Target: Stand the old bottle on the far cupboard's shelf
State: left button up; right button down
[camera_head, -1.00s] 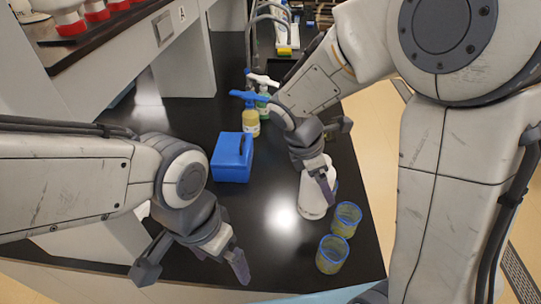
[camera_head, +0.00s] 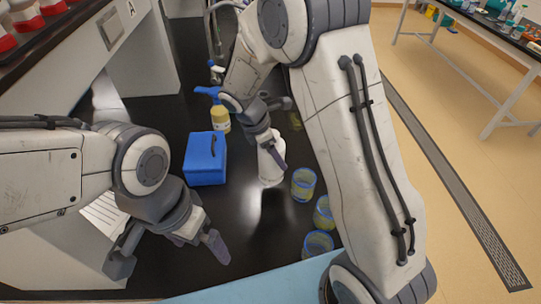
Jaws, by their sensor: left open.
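A white bottle (camera_head: 270,166) stands on the black bench, partly covered by my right gripper. A yellow bottle with a blue spray head (camera_head: 220,117) stands farther back. I cannot tell which is the old bottle. My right gripper (camera_head: 284,128) has its fingers spread, one in front of the white bottle's top; I cannot tell whether they touch. My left gripper (camera_head: 172,252) is open and empty over the near left of the bench. No cupboard is clearly recognisable as the far one; a shelf (camera_head: 60,35) with red-based vessels runs at the upper left.
A blue box (camera_head: 205,160) stands left of the white bottle. Several blue-rimmed beakers, one nearest (camera_head: 317,245), stand to its right, close to my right arm. Tan floor with a drain grate (camera_head: 440,165) lies right; another table (camera_head: 500,40) stands beyond.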

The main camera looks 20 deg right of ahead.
jog(key=w+f, duration=0.1)
jog(key=w, duration=0.1)
jog(key=shift+w+a+f+p, duration=0.15)
jog(key=shift+w+f+p, duration=0.15)
jog(key=shift+w+f, duration=0.1)
notch_tip(320, 180, down, 3)
jog(key=shift+r+p, duration=0.1)
jog(key=shift+p, duration=0.45)
jog(key=shift+f, duration=0.55)
jog(key=shift+f, duration=0.1)
jog(key=shift+f, duration=0.15)
grip_release()
